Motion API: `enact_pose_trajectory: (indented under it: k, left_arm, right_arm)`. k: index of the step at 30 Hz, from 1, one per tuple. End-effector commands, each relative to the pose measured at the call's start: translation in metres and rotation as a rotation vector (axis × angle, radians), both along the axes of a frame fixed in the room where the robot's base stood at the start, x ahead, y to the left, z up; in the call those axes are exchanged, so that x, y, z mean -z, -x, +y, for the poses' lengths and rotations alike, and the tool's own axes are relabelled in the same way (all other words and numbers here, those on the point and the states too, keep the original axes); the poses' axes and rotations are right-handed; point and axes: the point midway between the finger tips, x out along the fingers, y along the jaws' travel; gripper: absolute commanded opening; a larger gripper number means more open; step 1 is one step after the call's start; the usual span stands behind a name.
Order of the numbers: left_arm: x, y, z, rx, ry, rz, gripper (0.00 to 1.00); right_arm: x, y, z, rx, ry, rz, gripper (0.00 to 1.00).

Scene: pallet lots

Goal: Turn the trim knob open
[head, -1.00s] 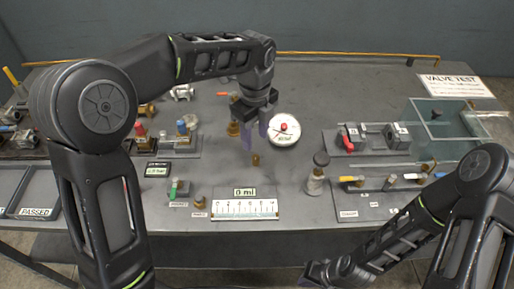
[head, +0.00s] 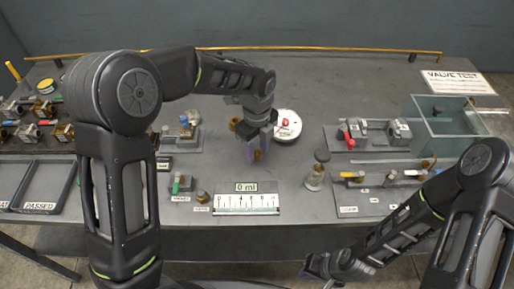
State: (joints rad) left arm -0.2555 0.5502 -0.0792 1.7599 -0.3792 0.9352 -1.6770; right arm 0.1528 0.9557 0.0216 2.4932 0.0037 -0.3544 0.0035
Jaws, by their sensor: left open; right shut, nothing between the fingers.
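I cannot tell from the labels which knob is the trim knob. My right gripper (head: 325,268) is shut and empty, low at the front edge of the bench.
A white dial gauge (head: 287,125) is just right of my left gripper. A ruler plate (head: 247,204) with a "0 ml" display lies in front. A grey-capped fitting (head: 315,176) stands to the right. A clear tank (head: 447,118) and valve boards are farther right.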

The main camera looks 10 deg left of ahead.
Motion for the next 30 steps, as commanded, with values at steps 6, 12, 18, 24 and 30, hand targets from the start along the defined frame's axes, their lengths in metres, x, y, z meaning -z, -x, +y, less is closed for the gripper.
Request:
enact_pose_trajectory:
  k: [6,12,18,24,30]
  left_arm:
    - [-0.0002,0.0001,-0.0001,0.000,0.000,0.000,0.34]
    - [-0.0003,0.0001,-0.0002,0.000,0.000,0.000,0.18]
    - [-0.0004,0.0000,-0.0002,0.000,0.000,0.000,0.02]
    - [-0.0005,0.0000,-0.0002,0.000,0.000,0.000,0.00]
    - [-0.0005,-0.0001,-0.0003,-0.003,0.000,0.000,0.00]
  right_arm:
    - [0.0001,0.0001,0.0001,0.000,0.000,0.000,0.00]
    - [0.0001,0.0001,0.0001,0.000,0.000,0.000,0.00]
    - [0.0001,0.0001,0.0001,0.000,0.000,0.000,0.00]
    - [0.0001,0.0001,0.0001,0.000,0.000,0.000,0.00]
    - [0.0002,0.0001,0.0001,0.000,0.000,0.000,0.00]
